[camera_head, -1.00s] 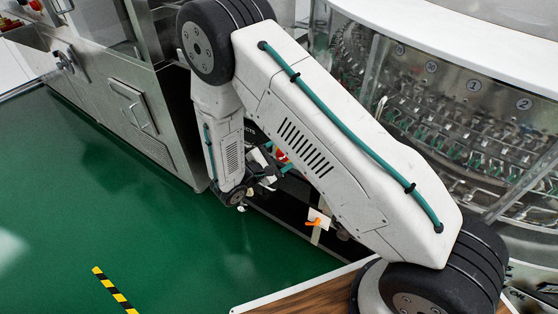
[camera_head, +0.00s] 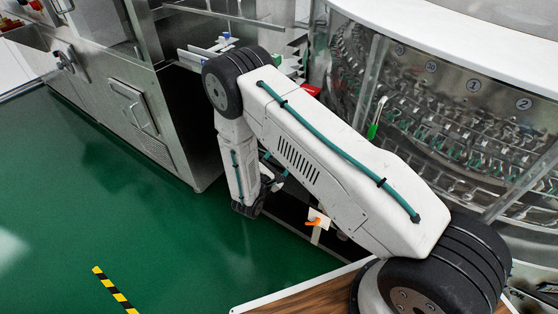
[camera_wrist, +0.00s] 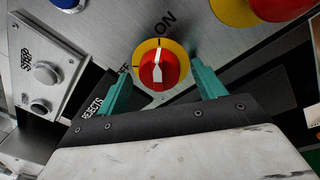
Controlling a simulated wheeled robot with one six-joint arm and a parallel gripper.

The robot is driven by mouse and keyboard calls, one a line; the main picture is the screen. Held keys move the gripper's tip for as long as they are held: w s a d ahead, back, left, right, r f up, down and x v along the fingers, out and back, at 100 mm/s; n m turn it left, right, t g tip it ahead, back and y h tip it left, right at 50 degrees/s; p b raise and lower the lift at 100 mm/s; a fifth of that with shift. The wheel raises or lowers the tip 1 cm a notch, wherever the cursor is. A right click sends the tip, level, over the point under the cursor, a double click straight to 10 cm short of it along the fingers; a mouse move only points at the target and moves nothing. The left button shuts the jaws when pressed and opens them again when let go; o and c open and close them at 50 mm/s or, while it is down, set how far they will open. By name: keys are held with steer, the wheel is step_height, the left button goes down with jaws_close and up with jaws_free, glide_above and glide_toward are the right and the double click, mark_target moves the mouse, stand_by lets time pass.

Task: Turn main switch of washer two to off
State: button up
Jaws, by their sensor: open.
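In the wrist view a red rotary switch (camera_wrist: 161,72) with a white pointer sits on a round yellow plate on a grey metal panel. The pointer points up in the picture, toward the printed word ON. A second label, cut off to "FF", is partly covered by my left finger. My gripper (camera_wrist: 160,76) is open, with one teal finger on each side of the switch. I cannot tell whether the fingers touch it.
In the wrist view a blue button (camera_wrist: 68,4) and a silver knob (camera_wrist: 45,73) lie to the left. Yellow-and-red controls (camera_wrist: 236,10) lie at upper right. In the head view the glass-walled rotary washer (camera_head: 450,110) is at right; green floor (camera_head: 90,220) is clear at left.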

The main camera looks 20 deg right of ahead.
steer(key=shift+w+d, duration=0.1)
steer(key=shift+d, duration=0.05)
steer(key=c, duration=1)
steer(key=shift+n, duration=0.3)
steer(key=shift+w+n+g, duration=0.1)
steer(key=shift+n+g, duration=0.5)
steer(key=shift+n, duration=3.4)
steer(key=shift+n+g, duration=0.6)
steer(key=shift+n, duration=3.4)
steer(key=o, duration=1)
steer(key=shift+r, duration=0.1)
